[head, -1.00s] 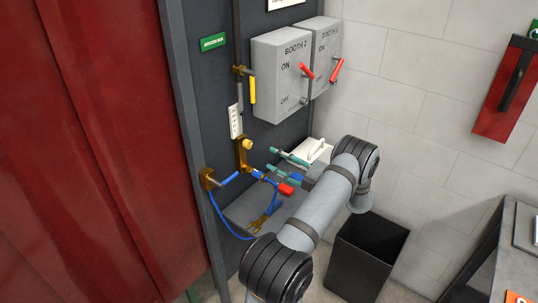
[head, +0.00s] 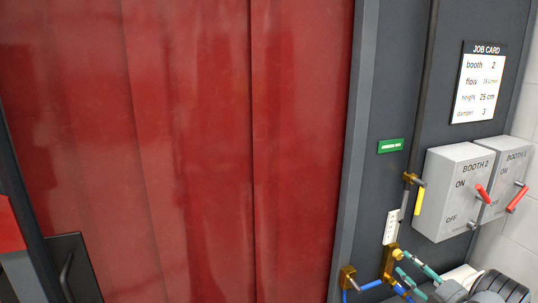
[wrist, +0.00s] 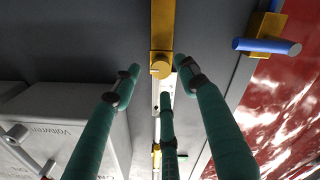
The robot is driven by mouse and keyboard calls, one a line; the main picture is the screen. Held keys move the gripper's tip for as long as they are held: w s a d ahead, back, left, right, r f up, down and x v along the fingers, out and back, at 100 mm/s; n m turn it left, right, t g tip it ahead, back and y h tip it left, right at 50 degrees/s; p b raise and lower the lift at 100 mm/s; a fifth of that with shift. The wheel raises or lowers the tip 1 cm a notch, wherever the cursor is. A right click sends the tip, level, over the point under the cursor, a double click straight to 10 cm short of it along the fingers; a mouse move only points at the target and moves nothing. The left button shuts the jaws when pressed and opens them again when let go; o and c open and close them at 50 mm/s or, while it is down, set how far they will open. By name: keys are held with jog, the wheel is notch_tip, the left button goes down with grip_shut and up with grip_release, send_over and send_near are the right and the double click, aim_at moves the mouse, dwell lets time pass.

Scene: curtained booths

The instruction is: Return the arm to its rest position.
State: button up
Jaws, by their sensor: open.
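My gripper (head: 405,263) is at the lower right of the head view. Its teal fingers are apart, with nothing seen between them. They point left towards a brass fitting with a round knob (head: 396,254) on the dark panel. In the wrist view my gripper (wrist: 155,85) shows three green fingers spread open, and the brass fitting (wrist: 163,30) with its knob lies just beyond the tips. I cannot tell whether any finger touches it. Most of my arm is cut off by the lower edge of the head view.
The booth 2 switch box (head: 453,190) and another box (head: 508,170) with red levers stand above right of my gripper. A yellow-handled valve (head: 418,201) and a blue-handled brass valve (head: 348,276) are close by. A red curtain (head: 190,150) fills the left. A job card (head: 478,85) hangs above.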

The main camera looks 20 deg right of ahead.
aim_at(401, 256)
jog(key=shift+w+d, duration=0.2)
jog(key=shift+w, duration=1.65)
